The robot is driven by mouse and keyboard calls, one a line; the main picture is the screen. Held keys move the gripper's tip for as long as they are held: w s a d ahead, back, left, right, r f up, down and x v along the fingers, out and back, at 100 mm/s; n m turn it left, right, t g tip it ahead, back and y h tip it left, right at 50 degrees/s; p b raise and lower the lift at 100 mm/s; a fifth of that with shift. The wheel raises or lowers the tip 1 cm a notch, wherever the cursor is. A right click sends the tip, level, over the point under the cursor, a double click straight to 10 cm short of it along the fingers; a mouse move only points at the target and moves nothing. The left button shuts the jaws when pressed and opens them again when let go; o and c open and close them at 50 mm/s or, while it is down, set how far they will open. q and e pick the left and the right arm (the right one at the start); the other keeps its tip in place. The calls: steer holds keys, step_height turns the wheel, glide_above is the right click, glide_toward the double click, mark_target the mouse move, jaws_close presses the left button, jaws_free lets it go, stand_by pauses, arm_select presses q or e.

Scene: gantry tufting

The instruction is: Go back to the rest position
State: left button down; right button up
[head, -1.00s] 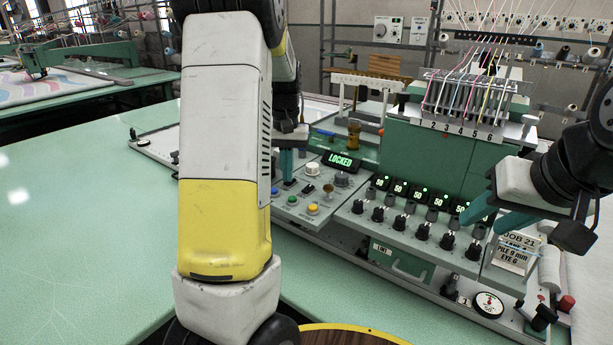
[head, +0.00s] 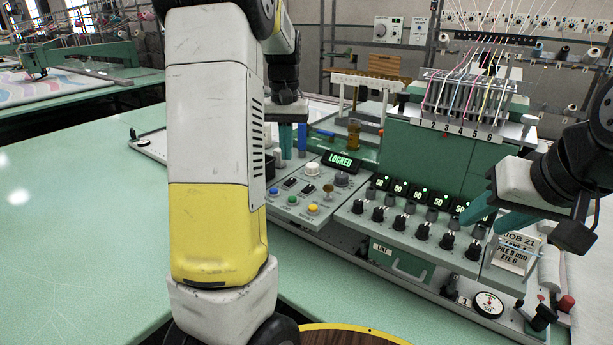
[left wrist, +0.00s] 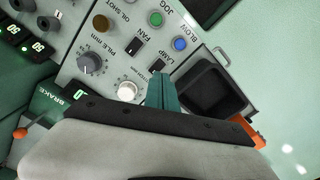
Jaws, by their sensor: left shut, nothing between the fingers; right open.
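My left gripper (head: 293,138) hangs fingers-down over the back left part of the control panel (head: 296,208), behind my white and yellow arm. Its teal fingers are shut with nothing between them. In the left wrist view its fingertips (left wrist: 161,90) show above the panel, between a white knob (left wrist: 127,91) and a black tray (left wrist: 207,88). My right gripper (head: 500,222) is at the right, with its teal fingers apart, in front of the tufting machine's (head: 440,150) lower right. It holds nothing. My left arm hides part of the panel's left side and the table.
A display (head: 342,161) reads LOCKED. A row of black knobs (head: 401,222) and a JOB 21 card (head: 516,250) lie near my right gripper. Thread lines rise from the machine's top. The green table (head: 80,230) at left is clear. A round wooden top (head: 350,335) shows at the bottom.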

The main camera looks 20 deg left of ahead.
arm_select(q)
steer(key=s+d+r+m+t, duration=0.1)
steer(key=s+d+t, duration=0.1)
steer(key=s+d, duration=0.2)
steer(key=s+d+r+m+t+h, duration=0.1)
steer(key=s+d, duration=0.3)
steer(key=s, duration=0.7)
steer(key=s+d+r+t+h, duration=0.1)
steer(key=s+d+r+t, duration=0.1)
steer(key=s, duration=0.6)
steer(key=d+t, duration=0.1)
steer(key=d, duration=0.1)
steer(key=shift+d+r+m, duration=0.15)
steer(key=shift+d+m, duration=0.25)
